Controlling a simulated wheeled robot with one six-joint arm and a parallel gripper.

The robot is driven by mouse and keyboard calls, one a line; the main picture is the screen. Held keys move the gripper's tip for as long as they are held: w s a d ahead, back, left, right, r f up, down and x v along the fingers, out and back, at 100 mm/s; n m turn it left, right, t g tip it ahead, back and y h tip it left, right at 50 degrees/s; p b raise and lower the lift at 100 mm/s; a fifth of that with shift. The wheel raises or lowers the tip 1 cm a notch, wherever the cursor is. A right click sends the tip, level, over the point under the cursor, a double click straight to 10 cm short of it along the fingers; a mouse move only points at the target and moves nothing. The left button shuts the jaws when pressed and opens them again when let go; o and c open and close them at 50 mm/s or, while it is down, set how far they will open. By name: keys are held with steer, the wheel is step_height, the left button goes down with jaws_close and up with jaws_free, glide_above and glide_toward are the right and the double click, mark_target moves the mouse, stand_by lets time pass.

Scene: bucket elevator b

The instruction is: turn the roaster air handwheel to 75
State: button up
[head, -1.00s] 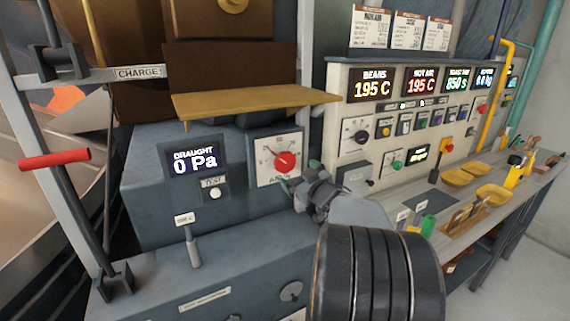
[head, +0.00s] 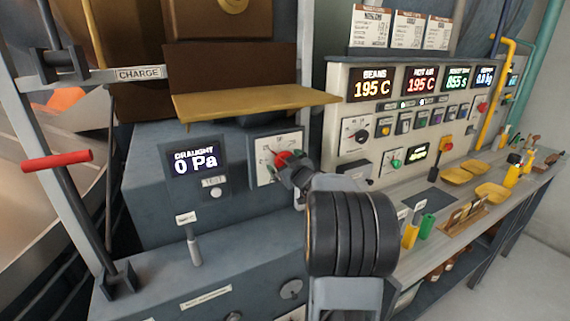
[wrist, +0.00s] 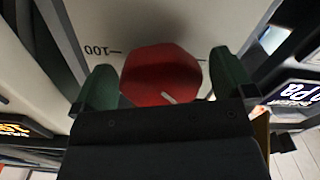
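The red roaster air handwheel (head: 282,159) sits on a white dial plate (head: 263,171) right of the draught display. In the wrist view the red knob (wrist: 160,75) shows a short white pointer line at its lower right, and a "100" mark is on the plate to its left. My gripper (wrist: 163,88) has its two green fingertips on either side of the knob, with visible gaps, so it is open around or just before the knob. In the head view my gripper (head: 290,170) covers the right part of the dial. The exact pointer reading is hard to tell.
The draught display (head: 196,161) reads 0 Pa, with a test button (head: 216,193) below it. A tan shelf (head: 255,101) juts out above the dial. A small upright lever (head: 193,248) stands at lower left. The instrument panel (head: 345,92) is to the right.

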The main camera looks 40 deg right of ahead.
steer(key=c, duration=0.9)
steer(key=m+p, duration=0.2)
steer(key=m, duration=0.1)
steer(key=shift+r, duration=0.15)
steer(key=m+p, duration=0.4)
steer(key=m, duration=0.2)
steer(key=shift+a, duration=0.15)
steer(key=m+p, duration=0.2)
steer(key=m, duration=0.2)
steer(key=shift+m+p, duration=0.3)
steer(key=shift+m, duration=0.1)
steer(key=shift+m+p, duration=0.85)
steer(key=shift+m, duration=1.35)
